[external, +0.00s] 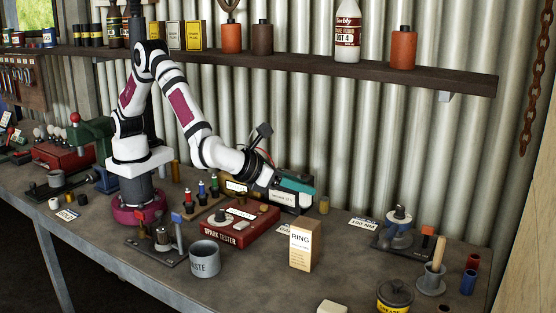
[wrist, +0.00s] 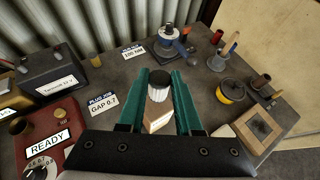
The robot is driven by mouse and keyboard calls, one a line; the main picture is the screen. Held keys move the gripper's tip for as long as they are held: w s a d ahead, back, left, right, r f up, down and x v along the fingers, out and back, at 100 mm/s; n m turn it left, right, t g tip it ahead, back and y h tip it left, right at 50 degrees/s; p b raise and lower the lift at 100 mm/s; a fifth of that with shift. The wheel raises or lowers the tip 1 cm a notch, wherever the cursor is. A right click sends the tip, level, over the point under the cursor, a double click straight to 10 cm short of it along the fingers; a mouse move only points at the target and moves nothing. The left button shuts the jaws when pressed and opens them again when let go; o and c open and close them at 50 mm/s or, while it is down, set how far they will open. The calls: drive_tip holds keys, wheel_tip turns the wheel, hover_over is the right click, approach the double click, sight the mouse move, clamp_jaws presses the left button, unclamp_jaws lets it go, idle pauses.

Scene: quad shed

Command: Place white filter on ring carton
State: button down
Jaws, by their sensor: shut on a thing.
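My gripper (wrist: 161,80) has teal fingers and is shut on the white filter (wrist: 158,93), a small white cylinder with a dark end, in the wrist view. The ring carton (external: 304,250) is a cream and tan box standing upright on the bench. In the wrist view part of the carton (wrist: 155,122) shows between the fingers, just below the filter, and the rest is hidden. I cannot tell whether filter and carton touch.
A red spark tester (external: 236,226) and a grey waste cup (external: 205,259) stand left of the carton. A dark box (wrist: 52,82) is behind the tester. A black-lidded tin (external: 395,295) stands front right. The bench just right of the carton is clear.

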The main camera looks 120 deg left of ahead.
sight(300, 202)
drive_tip(key=f, duration=0.4)
drive_tip(key=shift+w+a+f, duration=0.1)
drive_tip(key=shift+w+a, duration=0.05)
drive_tip(key=shift+a, duration=0.05)
drive_tip(key=shift+f, duration=0.15)
drive_tip(key=c, duration=0.6)
unclamp_jaws()
